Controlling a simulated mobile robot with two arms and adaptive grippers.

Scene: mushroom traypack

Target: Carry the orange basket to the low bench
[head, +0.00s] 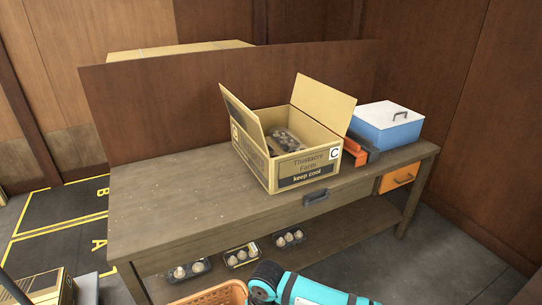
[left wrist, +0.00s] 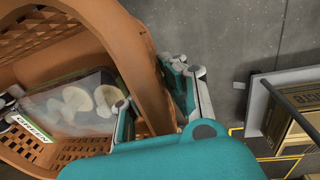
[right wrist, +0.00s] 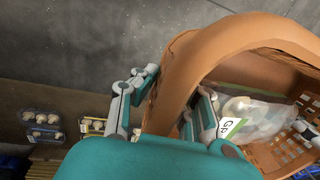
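The orange basket (head: 222,294) shows at the bottom edge of the head view, in front of the wooden workbench, mostly cut off. In the left wrist view my left gripper (left wrist: 155,88) has one finger inside and one outside the basket's rim (left wrist: 128,45), and appears closed on it. In the right wrist view my right gripper (right wrist: 175,90) straddles the opposite rim (right wrist: 225,38) the same way. A film-covered mushroom tray (left wrist: 75,102) with a green label lies in the basket. I cannot tell whether the workbench (head: 165,215) is the low bench.
An open cardboard box (head: 305,168) and a blue cooler with white lid (head: 388,127) stand on the workbench. Several mushroom trays (head: 240,257) sit on its lower shelf. Another carton (head: 40,290) is at lower left. Marked floor areas (head: 62,215) on the left look clear.

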